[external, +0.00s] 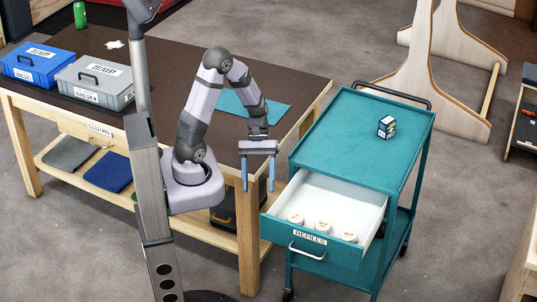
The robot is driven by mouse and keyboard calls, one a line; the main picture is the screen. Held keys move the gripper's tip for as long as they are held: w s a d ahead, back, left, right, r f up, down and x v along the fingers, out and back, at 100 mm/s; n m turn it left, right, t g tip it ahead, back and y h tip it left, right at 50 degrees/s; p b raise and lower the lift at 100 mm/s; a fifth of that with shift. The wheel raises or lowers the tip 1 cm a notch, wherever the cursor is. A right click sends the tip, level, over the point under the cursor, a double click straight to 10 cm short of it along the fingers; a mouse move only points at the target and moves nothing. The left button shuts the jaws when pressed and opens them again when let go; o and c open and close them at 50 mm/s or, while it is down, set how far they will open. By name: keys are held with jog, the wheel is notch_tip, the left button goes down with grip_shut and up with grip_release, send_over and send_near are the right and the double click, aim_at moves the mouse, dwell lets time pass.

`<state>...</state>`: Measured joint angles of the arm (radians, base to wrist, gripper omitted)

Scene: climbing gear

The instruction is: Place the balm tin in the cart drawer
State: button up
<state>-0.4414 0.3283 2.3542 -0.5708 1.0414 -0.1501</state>
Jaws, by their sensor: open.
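The cart drawer (325,198) is pulled open, white inside, with a teal front labelled "REFILLS" and a pale handle. Three small round pale tins lie in it near the front: a left one (296,217), a middle one (322,226) and a right one (349,236). They look alike; I cannot tell which is the balm tin, as their lettering is too small to read. My gripper (258,188) points down with its blue fingers apart and nothing between them. It is left of the drawer, seemingly above its level, near the workbench's right edge.
The teal cart (340,125) has a small dark patterned box (386,127) on top. The brown workbench (190,60) carries a blue case (38,65), a grey case (95,83) and a teal mat (262,107). The rear of the drawer is clear.

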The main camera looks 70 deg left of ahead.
jog(key=shift+a+r+m+t+y, duration=0.4)
jog(key=shift+m+y, duration=0.85)
jog(key=shift+m, duration=0.7)
jog(key=shift+a+r+m+t+y, duration=0.4)
jog(key=shift+m+y, duration=0.8)
jog(key=shift+m, duration=0.8)
jog(key=shift+a+r+m+t+y, duration=0.4)
jog(key=shift+m+y, duration=0.85)
jog(key=shift+m, duration=0.7)
jog(key=shift+a+r, duration=0.1)
notch_tip(320, 180, up, 5)
jog(key=p, duration=0.5)
jog(key=shift+c, duration=0.7)
